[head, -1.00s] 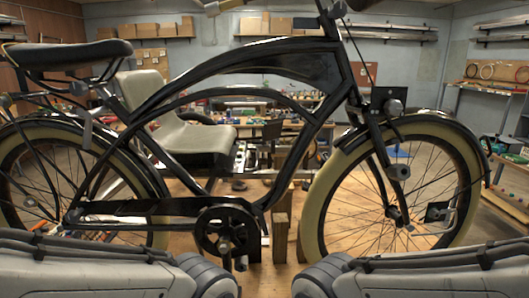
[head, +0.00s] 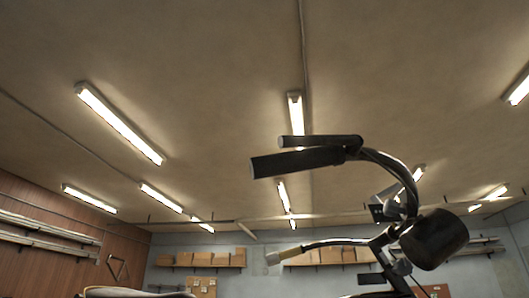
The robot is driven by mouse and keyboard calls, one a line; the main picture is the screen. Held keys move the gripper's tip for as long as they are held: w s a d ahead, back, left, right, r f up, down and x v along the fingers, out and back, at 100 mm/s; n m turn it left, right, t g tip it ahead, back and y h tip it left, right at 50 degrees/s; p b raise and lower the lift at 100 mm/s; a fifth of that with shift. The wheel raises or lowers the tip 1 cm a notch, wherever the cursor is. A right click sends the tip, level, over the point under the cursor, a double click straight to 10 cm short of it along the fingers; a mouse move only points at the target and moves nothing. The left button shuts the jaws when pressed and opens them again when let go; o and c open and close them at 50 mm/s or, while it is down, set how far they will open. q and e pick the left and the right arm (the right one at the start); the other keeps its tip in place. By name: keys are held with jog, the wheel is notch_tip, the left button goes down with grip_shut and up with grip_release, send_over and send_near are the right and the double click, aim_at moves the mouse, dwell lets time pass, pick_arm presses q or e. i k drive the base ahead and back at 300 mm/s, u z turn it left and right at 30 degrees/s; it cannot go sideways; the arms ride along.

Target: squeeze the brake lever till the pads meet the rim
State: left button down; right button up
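The handlebar (head: 393,168) curves up at the right of the head view. Its near end carries a dark grip (head: 290,163). A slimmer dark bar, which looks like the brake lever (head: 315,141), runs just above the grip, with a gap between them towards the free end. The handlebar's other side (head: 335,243) reaches left lower down and ends in a pale tip (head: 273,258). The wheels, rims and brake pads are out of view. Neither of my grippers is in view.
A dark round lamp-like part (head: 435,238) sits beside the stem at the right. The top of the saddle (head: 135,293) shows at the bottom left. Wall shelves with boxes (head: 222,258) stand far behind. The space left of the handlebar looks clear.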

aim_at(295, 141)
jog(key=u, duration=3.05)
jog(key=k, duration=1.6)
jog(key=z, duration=1.55)
